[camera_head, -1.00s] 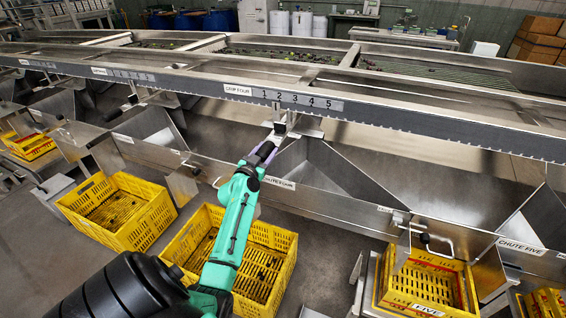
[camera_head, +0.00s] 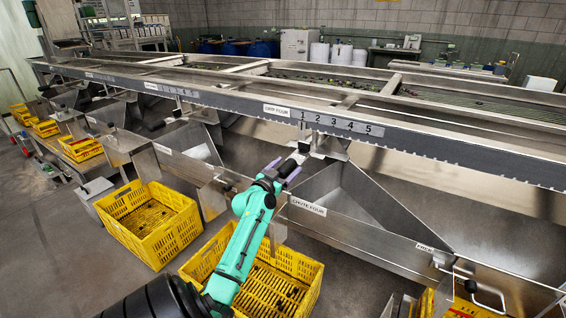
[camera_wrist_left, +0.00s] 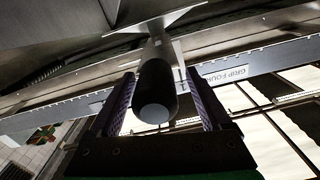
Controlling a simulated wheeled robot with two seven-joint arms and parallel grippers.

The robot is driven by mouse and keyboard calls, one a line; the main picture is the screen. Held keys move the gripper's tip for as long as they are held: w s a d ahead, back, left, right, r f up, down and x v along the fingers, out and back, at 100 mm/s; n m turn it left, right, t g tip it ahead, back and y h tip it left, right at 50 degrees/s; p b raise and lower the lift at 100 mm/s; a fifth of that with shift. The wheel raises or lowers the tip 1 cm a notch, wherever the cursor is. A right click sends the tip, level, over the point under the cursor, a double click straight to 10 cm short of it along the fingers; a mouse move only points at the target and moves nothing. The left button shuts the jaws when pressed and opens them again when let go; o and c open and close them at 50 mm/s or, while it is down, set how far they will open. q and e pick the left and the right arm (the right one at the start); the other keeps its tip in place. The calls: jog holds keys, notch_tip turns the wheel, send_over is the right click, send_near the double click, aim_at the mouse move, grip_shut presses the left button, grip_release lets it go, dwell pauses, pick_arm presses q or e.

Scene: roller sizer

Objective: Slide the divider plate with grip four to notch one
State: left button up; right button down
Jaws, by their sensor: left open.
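The black cylindrical grip (camera_wrist_left: 156,88) of the divider plate shows in the left wrist view, its rounded end towards me and its metal stem running up behind. My left gripper (camera_wrist_left: 160,98) is open, with one purple finger on each side of the grip; I cannot tell if either touches it. In the head view my left gripper (camera_head: 282,172) is below the rail, at the grip. The plate's metal bracket (camera_head: 322,146) hangs under the GRIP FOUR scale (camera_head: 340,123), around the low numbers; its exact notch is unclear. My right gripper is out of view.
The long toothed rail (camera_head: 450,147) crosses above the grip. The chute marked CHUTE FOUR (camera_head: 308,206) opens to the right of my left arm. Yellow crates (camera_head: 150,222) stand on the floor, and another yellow crate (camera_head: 300,268) is partly behind my arm.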

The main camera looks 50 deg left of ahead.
pick_arm(q)
jog(key=b+v, duration=0.1)
jog(key=v, duration=1.3)
jog(key=shift+s, duration=0.25)
